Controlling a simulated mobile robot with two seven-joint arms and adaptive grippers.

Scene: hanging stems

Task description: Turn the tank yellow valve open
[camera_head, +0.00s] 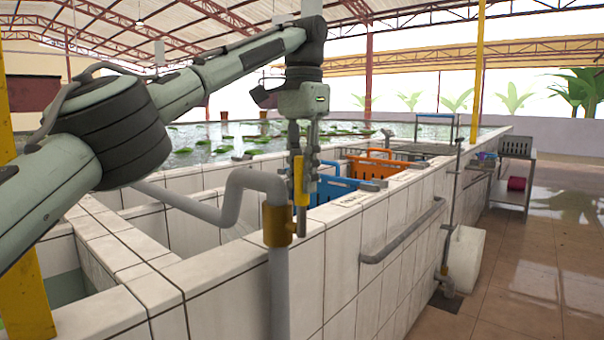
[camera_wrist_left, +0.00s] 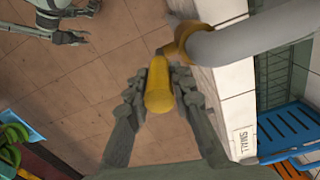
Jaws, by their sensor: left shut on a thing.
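The yellow valve (camera_head: 278,225) sits on a grey pipe beside the white tiled tank wall. Its yellow handle (camera_head: 301,186) stands upright at the valve's right side. My left gripper (camera_head: 302,180) points down and is shut on the handle. In the left wrist view, the handle (camera_wrist_left: 159,85) lies between the two fingers of my left gripper (camera_wrist_left: 158,82), and the valve body (camera_wrist_left: 186,42) is just beyond it. My right gripper (camera_wrist_left: 93,24) shows at the top left of the left wrist view, apart from the valve, with its fingers spread and empty.
The grey pipe (camera_head: 238,190) bends over the tiled wall (camera_head: 345,250). Blue (camera_head: 333,188) and orange (camera_head: 376,166) crates stand in the tank behind the valve. A second pipe (camera_head: 400,240) runs along the wall's outer side. The tiled floor (camera_head: 530,270) at right is mostly clear.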

